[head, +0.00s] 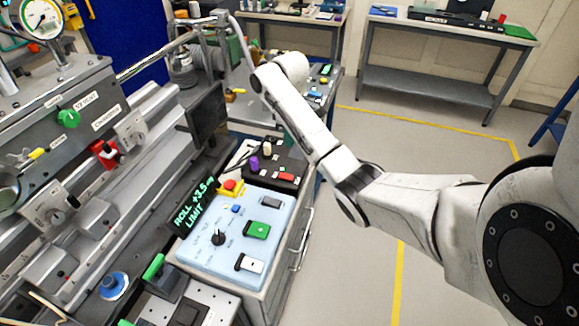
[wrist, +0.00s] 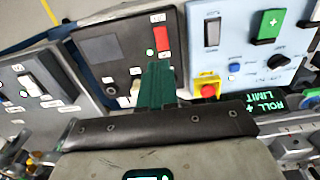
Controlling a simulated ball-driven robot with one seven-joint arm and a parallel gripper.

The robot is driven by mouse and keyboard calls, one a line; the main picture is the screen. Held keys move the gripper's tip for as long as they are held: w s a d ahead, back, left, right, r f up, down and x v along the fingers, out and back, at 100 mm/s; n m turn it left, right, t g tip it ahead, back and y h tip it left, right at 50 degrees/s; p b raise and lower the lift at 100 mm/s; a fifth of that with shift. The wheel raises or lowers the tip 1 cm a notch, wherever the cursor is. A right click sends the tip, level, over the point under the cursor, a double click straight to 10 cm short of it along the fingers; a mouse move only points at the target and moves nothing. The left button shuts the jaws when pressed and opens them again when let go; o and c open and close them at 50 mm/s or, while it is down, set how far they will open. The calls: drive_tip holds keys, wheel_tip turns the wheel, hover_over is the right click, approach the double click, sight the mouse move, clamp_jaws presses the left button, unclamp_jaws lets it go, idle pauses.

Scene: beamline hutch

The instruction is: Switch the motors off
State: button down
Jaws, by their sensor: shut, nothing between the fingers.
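In the wrist view my gripper (wrist: 157,85) shows as green fingers, shut and empty, in front of a black control box. A red rocker switch (wrist: 162,39) on the black box (wrist: 100,45) is just beyond the fingertips, apart from them in the picture; contact cannot be told. The red switch also shows in the head view (head: 286,177). A light blue panel (head: 205,255) carries a green rocker (head: 257,230), a white rocker (head: 249,264) and a black knob (head: 218,238). Its labels are too small to read. In the head view my fingers cannot be made out.
A red stop button (head: 230,185) on a yellow base stands at the panel's back corner. A display (head: 196,200) reads ROLL +3.5 and LIMIT. A grey box (wrist: 30,80) with rockers lies at the wrist view's left.

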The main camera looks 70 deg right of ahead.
idle(0.3)
drive_tip(key=b, duration=0.5)
approach(290, 177)
wheel_tip(290, 177, down, 7)
drive_tip(key=shift+d+r, duration=0.1)
idle(0.4)
